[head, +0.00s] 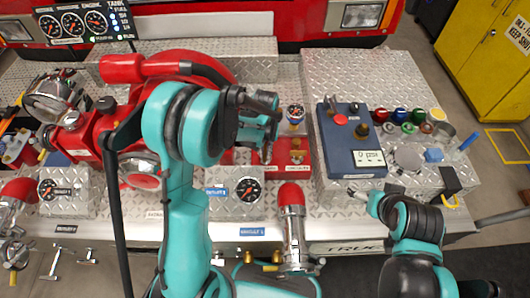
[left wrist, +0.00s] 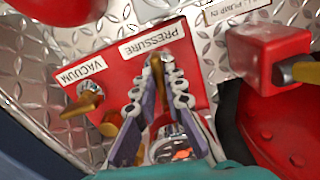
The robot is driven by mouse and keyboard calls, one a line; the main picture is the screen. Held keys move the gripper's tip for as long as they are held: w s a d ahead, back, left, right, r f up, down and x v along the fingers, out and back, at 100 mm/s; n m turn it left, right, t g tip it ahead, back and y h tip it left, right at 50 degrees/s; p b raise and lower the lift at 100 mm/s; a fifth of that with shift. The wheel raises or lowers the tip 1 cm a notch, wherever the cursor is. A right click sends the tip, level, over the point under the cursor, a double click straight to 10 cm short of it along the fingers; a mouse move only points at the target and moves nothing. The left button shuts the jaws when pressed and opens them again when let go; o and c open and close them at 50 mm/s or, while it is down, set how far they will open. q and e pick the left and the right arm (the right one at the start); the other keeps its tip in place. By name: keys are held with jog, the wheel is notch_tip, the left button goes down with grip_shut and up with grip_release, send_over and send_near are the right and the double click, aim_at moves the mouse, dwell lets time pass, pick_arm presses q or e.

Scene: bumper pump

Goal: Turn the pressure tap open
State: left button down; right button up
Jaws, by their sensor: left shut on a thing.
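The pressure tap (left wrist: 157,66) is a small brass-coloured handle below the PRESSURE label (left wrist: 152,38) on a red plate (left wrist: 192,48). My left gripper (left wrist: 160,88) is shut on this tap, with one finger on each side of it. The fingers hide the tap's lower part. The brass vacuum tap (left wrist: 84,104) is on the same plate, to the left under the VACUUM label. In the head view my left gripper (head: 266,148) reaches down at the left of the red plate (head: 294,170). My right gripper (head: 362,198) hangs by the front edge of the blue box; its fingers are too small to read.
A dial gauge (head: 295,114) stands behind the red plate. A blue control box (head: 336,135) is to its right, with several coloured caps beyond it. A red-capped pipe (head: 291,196) stands in front. A red block with a brass handle (left wrist: 270,58) is close to the right of my left fingers.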

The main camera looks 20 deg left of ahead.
aim_at(265, 153)
pick_arm(q)
jog(key=shift+f+n, duration=0.1)
jog(key=shift+n, duration=0.7)
jog(key=c, duration=1.6)
grip_release()
notch_tip(265, 153, up, 12)
